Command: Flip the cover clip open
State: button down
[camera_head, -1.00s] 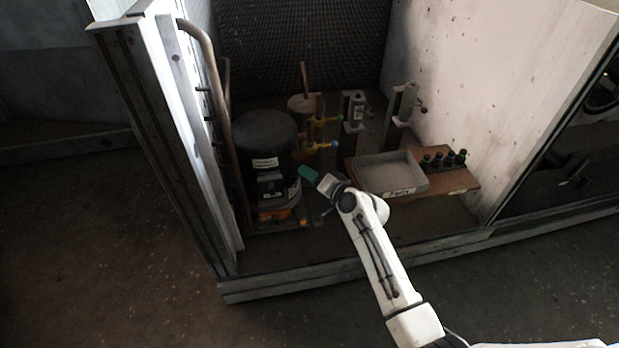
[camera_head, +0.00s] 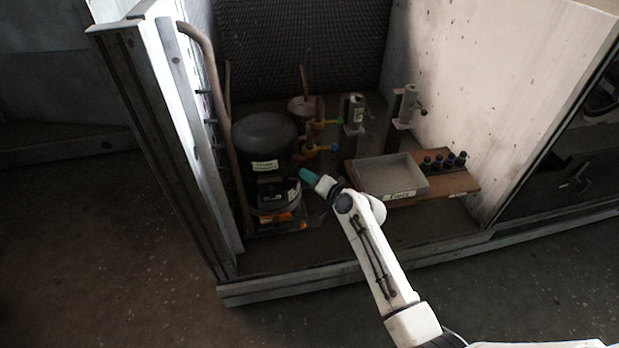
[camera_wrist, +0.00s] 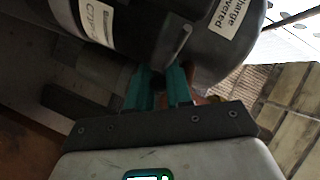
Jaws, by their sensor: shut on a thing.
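The blower housing is a dark round-topped drum (camera_head: 262,135) at the left of the bay. It also fills the top of the wrist view (camera_wrist: 150,25), with white labels. My gripper (camera_head: 307,175) is at the drum's right side, about level with its lower body. In the wrist view its teal fingers (camera_wrist: 160,88) are shut on a small dark part, which seems to be the cover clip (camera_wrist: 158,80). The fingers hide most of it. A thin grey rod (camera_wrist: 180,42) stands just beyond the fingertips, against the housing.
A grey tray (camera_head: 392,178) and several dark bottles (camera_head: 445,162) stand on a wooden board (camera_head: 460,180) to the right. A pipe (camera_head: 222,125) and the bay wall are at left.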

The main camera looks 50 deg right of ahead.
jog(key=shift+f, duration=0.1)
jog(key=shift+w+d+f+n+y+b, duration=0.1)
jog(key=shift+d+f+n+y+b, duration=0.2)
jog(key=shift+b, duration=0.9)
jog(key=shift+w+r+n+y+b, duration=0.15)
jog(key=shift+n+y+b, duration=0.25)
jog(key=shift+y+b, duration=0.4)
jog(key=shift+w+r+n+y+b, duration=0.1)
jog(key=shift+r+n+y+b, duration=0.1)
jog(key=shift+n+y+b, duration=0.1)
jog(key=c, duration=1.1)
grip_release()
jog(key=p+v, duration=0.3)
jog(key=v, duration=0.8)
jog(key=shift+r, duration=0.1)
